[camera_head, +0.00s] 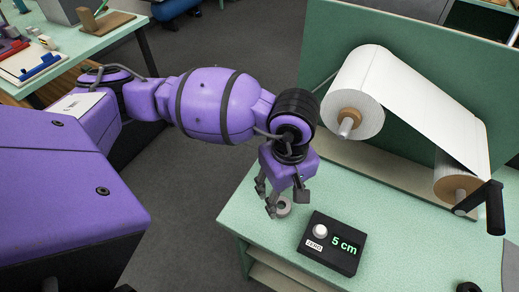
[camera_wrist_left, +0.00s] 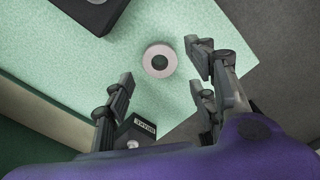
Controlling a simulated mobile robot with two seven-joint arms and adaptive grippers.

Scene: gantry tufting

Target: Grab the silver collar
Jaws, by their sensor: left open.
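The silver collar (camera_head: 284,208) is a small grey ring on the pale green tabletop, close to the table's left edge. In the left wrist view the collar (camera_wrist_left: 159,48) lies flat, its dark round hole facing up, beyond the fingers and roughly between their tips. My left gripper (camera_head: 270,200) points down just above and to the left of the collar and partly overlaps it in the head view. In the left wrist view my left gripper (camera_wrist_left: 160,72) is open, its fingers spread and nothing between them. Whether a finger touches the collar cannot be told. My right gripper is out of view.
A black box reading 5 cm (camera_head: 331,243) stands right of the collar, with a white knob. A white roll (camera_head: 357,103) on a stand feeds a sheet to a cranked lower roller (camera_head: 455,184). A small labelled dark block (camera_wrist_left: 138,128) shows near the fingers.

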